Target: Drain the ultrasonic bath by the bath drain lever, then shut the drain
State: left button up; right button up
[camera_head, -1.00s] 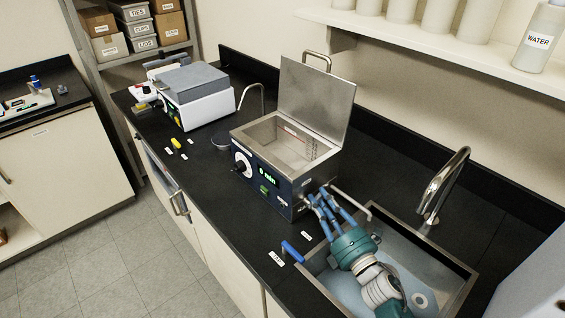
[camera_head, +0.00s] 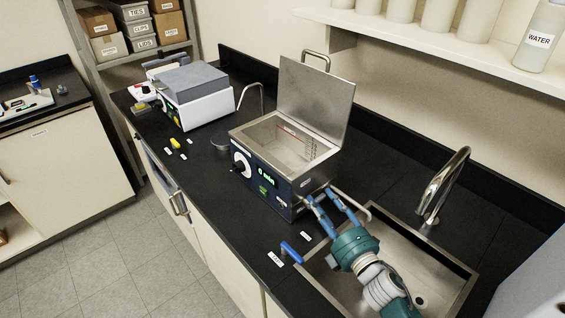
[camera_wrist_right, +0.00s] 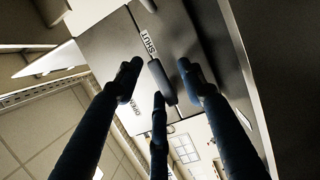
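The ultrasonic bath (camera_head: 292,196) stands on the black counter with its lid (camera_head: 316,97) raised. Its tank (camera_head: 290,143) looks empty of water. My right gripper (camera_head: 318,198) is at the bath's right side, beside the sink. In the right wrist view, a dark lever (camera_wrist_right: 162,82) on the bath's side lies between my spread fingers, near a SHUT label (camera_wrist_right: 148,42) and an OPEN label (camera_wrist_right: 138,106). The fingers look open around it; whether one touches it I cannot tell. In the head view the gripper hides the lever. My left gripper is not in view.
The steel sink (camera_head: 455,262) lies under my right arm, its basin looking empty. A curved tap (camera_head: 440,190) stands behind it. A white instrument (camera_head: 195,100) stands to the left.

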jog(key=shift+s+d+f, duration=0.15)
jog(key=shift+s, duration=0.3)
jog(key=shift+s+d+f, duration=0.1)
jog(key=shift+s+f, duration=0.05)
jog(key=shift+s, duration=0.3)
jog(key=shift+r+v, duration=0.2)
jog(key=shift+v, duration=2.3)
